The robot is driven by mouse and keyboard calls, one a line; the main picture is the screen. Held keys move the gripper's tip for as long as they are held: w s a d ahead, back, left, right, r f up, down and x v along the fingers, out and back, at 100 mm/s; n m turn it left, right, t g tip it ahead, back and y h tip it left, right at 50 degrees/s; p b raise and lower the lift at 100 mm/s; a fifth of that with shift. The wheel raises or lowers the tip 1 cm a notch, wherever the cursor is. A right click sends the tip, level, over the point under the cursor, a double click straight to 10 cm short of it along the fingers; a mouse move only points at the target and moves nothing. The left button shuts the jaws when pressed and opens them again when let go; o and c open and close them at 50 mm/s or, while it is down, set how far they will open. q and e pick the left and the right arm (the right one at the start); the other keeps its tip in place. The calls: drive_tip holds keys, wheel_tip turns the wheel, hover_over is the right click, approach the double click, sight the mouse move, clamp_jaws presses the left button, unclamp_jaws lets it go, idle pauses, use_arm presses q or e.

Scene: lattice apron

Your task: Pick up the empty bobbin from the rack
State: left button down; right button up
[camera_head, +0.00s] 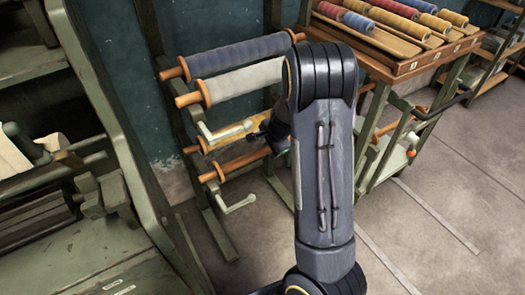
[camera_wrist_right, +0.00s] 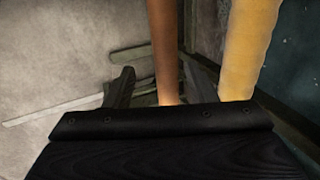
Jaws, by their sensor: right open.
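The rack (camera_head: 215,215) holds several bobbins one above another. The lowest is a bare orange-brown bobbin (camera_head: 244,161) with no thread on it, so it looks empty. Just above it is a thin yellow bobbin (camera_head: 228,134). My right gripper (camera_head: 262,130) is open at the right end of these two, partly hidden behind my own arm. In the right wrist view, the bare bobbin (camera_wrist_right: 164,45) and the yellow bobbin (camera_wrist_right: 248,45) run side by side down to the dark gripper body, which hides their near ends. Contact cannot be told. My left gripper is not in view.
A blue bobbin (camera_head: 240,54) and a white bobbin (camera_head: 243,80) sit higher on the rack. Pale green cranks (camera_head: 238,204) stick out at its side. A green machine frame (camera_head: 110,120) stands left. A cart with a thread tray (camera_head: 410,62) stands right. Floor at right is clear.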

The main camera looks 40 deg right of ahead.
sight(266, 149)
drive_tip(key=x, duration=0.2)
drive_tip(key=b+x, duration=0.1)
drive_tip(key=x, duration=0.2)
drive_tip(key=shift+w, duration=0.3)
drive_tip(key=shift+r, duration=0.1)
clamp_jaws()
